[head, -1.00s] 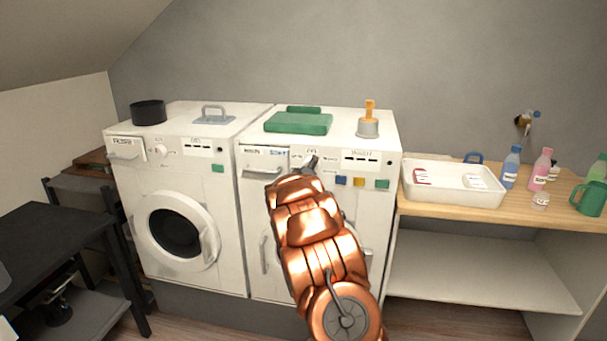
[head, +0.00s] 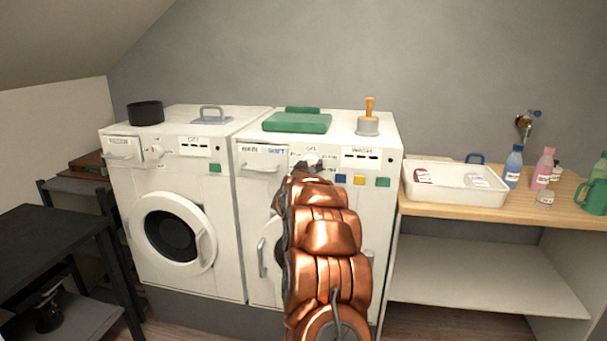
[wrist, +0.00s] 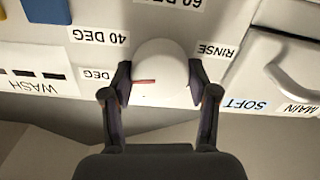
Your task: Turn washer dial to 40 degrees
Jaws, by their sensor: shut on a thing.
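The white round washer dial (wrist: 160,72) is on the front panel of the right machine (head: 390,200). My gripper (wrist: 162,85) is shut on it, one finger at each side. In the wrist view the panel appears upside down. The dial's red mark (wrist: 143,81) points left, towards a partly hidden label ending in DEG (wrist: 96,74). The 40 DEG label (wrist: 98,37) is above that label in this view. The 60 DEG label (wrist: 170,3) is cut off at the top edge. In the head view my gripper (head: 306,166) covers part of the dial.
A drawer with a handle (wrist: 295,75) and a RINSE label (wrist: 216,50) are beside the dial. Blue, yellow and green buttons (head: 359,181) are on the panel. The left machine (head: 125,200) stands alongside.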

